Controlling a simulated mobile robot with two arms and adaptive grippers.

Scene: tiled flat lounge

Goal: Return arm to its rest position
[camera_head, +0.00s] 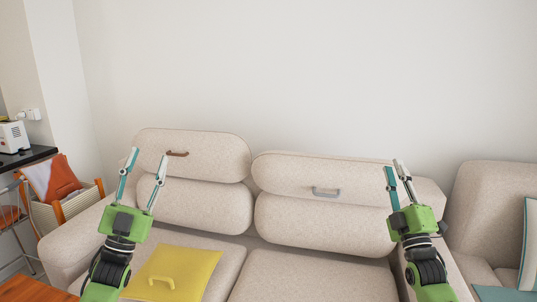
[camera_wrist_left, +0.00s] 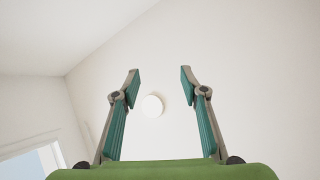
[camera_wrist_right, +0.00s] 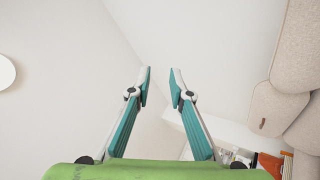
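My left gripper (camera_head: 148,160) is raised in front of the left half of the sofa, fingers pointing up. Its fingers stand wide apart with nothing between them, as the left wrist view (camera_wrist_left: 159,78) also shows. My right gripper (camera_head: 394,168) is raised at the right end of the sofa, also pointing up. In the right wrist view (camera_wrist_right: 160,75) its fingertips are apart by a narrower gap, and it is empty. Both grippers appear clear of the furniture, and both arms come up from the bottom of the head view.
A beige sofa (camera_head: 310,272) with rounded back cushions stands ahead. A yellow cushion (camera_head: 190,268) with a handle lies on its left seat. A second sofa (camera_head: 490,205) is at right. A basket (camera_head: 47,215) and dark counter (camera_head: 28,156) are at left. The wall above is bare.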

